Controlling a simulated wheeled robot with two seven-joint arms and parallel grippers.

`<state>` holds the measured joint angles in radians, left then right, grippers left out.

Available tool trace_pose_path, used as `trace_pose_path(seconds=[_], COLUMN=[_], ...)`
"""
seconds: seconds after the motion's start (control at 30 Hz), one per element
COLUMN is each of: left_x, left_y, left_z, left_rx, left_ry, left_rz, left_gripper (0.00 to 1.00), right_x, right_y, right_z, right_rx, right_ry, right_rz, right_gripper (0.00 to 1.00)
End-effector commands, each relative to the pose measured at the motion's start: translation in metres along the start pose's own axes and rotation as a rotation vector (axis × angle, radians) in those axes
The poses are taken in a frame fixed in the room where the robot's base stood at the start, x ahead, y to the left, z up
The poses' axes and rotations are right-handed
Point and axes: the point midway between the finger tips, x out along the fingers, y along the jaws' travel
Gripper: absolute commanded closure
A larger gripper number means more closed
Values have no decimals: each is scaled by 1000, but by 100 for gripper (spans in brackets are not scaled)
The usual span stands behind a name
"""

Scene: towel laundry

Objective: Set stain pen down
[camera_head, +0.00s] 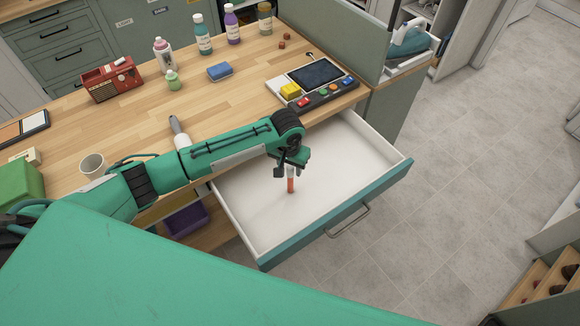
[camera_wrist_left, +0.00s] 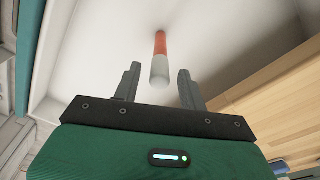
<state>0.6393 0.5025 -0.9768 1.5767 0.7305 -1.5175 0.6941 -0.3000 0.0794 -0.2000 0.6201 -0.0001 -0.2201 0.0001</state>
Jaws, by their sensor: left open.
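The stain pen (camera_head: 290,185), orange with a white end, is in the open white drawer (camera_head: 250,222). I cannot tell whether it stands upright or lies on the drawer floor. My left gripper (camera_head: 290,169) is open above the drawer, right by the pen's white end. In the left wrist view the stain pen (camera_wrist_left: 161,55) shows between the two spread fingers of the left gripper (camera_wrist_left: 158,74), with a gap on each side, so neither finger touches it. My right gripper is in neither view.
The wooden counter (camera_head: 135,120) holds a red radio (camera_head: 112,80), a blue sponge (camera_head: 220,71), several bottles and a panel with a dark screen (camera_head: 316,74). A white cup (camera_head: 92,165) stands at the left. The drawer floor around the pen is clear.

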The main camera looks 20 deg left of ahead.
Motion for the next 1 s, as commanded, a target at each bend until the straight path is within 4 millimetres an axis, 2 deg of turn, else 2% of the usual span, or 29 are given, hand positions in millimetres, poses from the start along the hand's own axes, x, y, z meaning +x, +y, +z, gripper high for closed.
trace_pose_path(seconds=[0.17, 0.4, 0.5, 0.7, 1.0], left_x=[-28, -80, -97, -115, -117], left_y=[0, 0, 0, 0, 0], left_z=[0, -1, -1, 0, 0], left_rx=[2, 2, 1, 0, 0], left_ry=[5, 5, 4, 2, 0], left_rz=[2, 2, 1, 2, 1], left_gripper=[58, 58, 58, 58, 58], right_x=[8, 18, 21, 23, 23], right_y=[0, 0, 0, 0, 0], right_z=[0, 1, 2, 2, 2], right_rx=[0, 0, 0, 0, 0], right_ry=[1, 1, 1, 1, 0], right_rz=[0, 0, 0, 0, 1], right_gripper=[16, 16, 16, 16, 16])
